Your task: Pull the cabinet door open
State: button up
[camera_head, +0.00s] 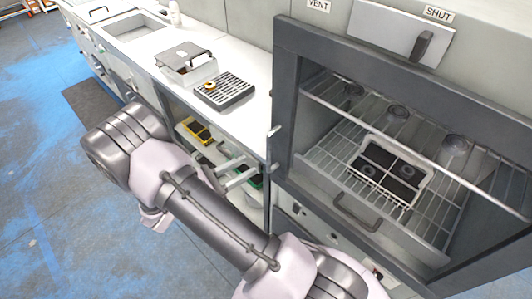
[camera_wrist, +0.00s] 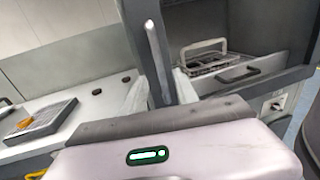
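The cabinet (camera_head: 288,100) stands on the right in the head view, with a dark grey front frame; its inside shows through the front. The door appears shut, though its pane is hard to make out. A pale upright handle (camera_wrist: 156,50) sits on the dark frame edge in the wrist view. Its mounts show at the frame's left edge in the head view. My gripper (camera_head: 238,171) is left of that edge, its two pale fingers apart and pointing at it. No grip on the handle is visible.
Inside the cabinet are wire shelves (camera_head: 335,160) and a wire basket (camera_head: 388,172) with dark items. A white counter (camera_head: 235,68) to the left holds a metal box (camera_head: 186,66) and a slotted rack (camera_head: 225,92). Open shelving with bottles lies below. The blue floor (camera_head: 60,200) at left is clear.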

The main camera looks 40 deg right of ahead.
aim_at(267, 155)
jog(key=d, duration=0.6)
jog(key=s+d+b, duration=0.1)
jog(key=d, duration=0.2)
jog(key=shift+c, duration=0.3)
grip_shut()
dwell(0.8)
